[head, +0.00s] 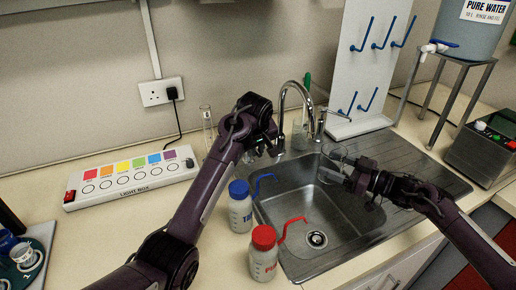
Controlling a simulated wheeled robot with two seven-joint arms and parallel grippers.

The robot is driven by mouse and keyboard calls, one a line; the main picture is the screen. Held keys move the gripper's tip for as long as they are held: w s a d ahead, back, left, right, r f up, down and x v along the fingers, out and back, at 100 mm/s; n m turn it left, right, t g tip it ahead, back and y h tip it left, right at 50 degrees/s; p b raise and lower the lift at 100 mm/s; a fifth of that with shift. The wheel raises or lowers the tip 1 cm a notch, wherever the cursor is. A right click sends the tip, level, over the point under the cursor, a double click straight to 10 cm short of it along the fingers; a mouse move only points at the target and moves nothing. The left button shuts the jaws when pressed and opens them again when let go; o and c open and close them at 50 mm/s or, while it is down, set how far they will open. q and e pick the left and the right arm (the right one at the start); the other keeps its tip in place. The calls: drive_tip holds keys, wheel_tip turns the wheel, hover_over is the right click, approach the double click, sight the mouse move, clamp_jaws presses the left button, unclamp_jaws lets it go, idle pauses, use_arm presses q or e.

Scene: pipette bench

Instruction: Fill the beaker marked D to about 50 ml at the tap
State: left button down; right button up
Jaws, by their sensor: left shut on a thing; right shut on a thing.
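A clear glass beaker (334,153) is held over the sink by my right gripper (346,168), which is shut on it. The beaker's marking and water level cannot be read. The chrome tap (281,112) stands behind the sink, its curved spout ending above and left of the beaker. No water stream can be made out. My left gripper (268,145) points down at the left of the tap's base. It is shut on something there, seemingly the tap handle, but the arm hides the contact.
The steel sink (345,218) has a drainboard at right. Blue-capped (240,205) and red-capped (264,255) wash bottles stand at its left, their spouts reaching over the rim.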

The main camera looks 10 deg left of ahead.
use_arm(q)
drive_tip(key=shift+s+a+m+h, duration=0.2)
drive_tip(key=shift+a+m+h, duration=0.25)
drive_tip(key=shift+a+m, duration=0.55)
drive_tip(key=shift+s+a+m+h, duration=0.25)
drive_tip(key=shift+a+m+h, duration=0.35)
drive_tip(key=shift+m, duration=0.6)
drive_tip(key=shift+s+a+m+h, duration=0.2)
drive_tip(key=shift+a+m+h, duration=0.15)
drive_tip(key=shift+a+m, duration=0.65)
drive_tip(key=shift+d, duration=0.1)
drive_tip(key=c, duration=1.5)
unclamp_jaws()
drive_tip(key=shift+o, duration=0.2)
